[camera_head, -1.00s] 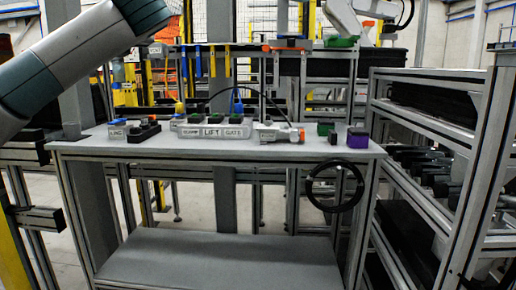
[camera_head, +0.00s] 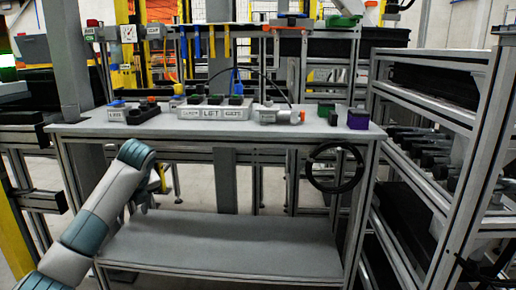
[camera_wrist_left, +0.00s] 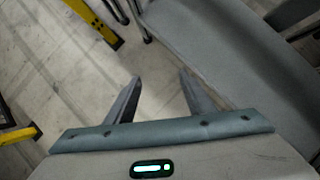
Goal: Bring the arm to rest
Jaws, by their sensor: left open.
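My left arm (camera_head: 88,222) comes in from the lower left in the head view, grey and teal, and bends in front of the workbench's left legs, below the top. The left gripper is mostly hidden behind the forearm there. In the left wrist view the left gripper (camera_wrist_left: 160,95) shows two dark fingers spread apart with nothing between them. It points down past the edge of the grey lower shelf toward the pale floor. My right gripper is in neither view.
The workbench top (camera_head: 270,127) holds a labelled button box (camera_head: 212,110), a purple block (camera_head: 358,119) and a green block (camera_head: 326,111). The lower shelf (camera_head: 225,240) is bare. A metal rack (camera_head: 440,150) stands right. Yellow posts (camera_wrist_left: 95,22) stand near the left gripper.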

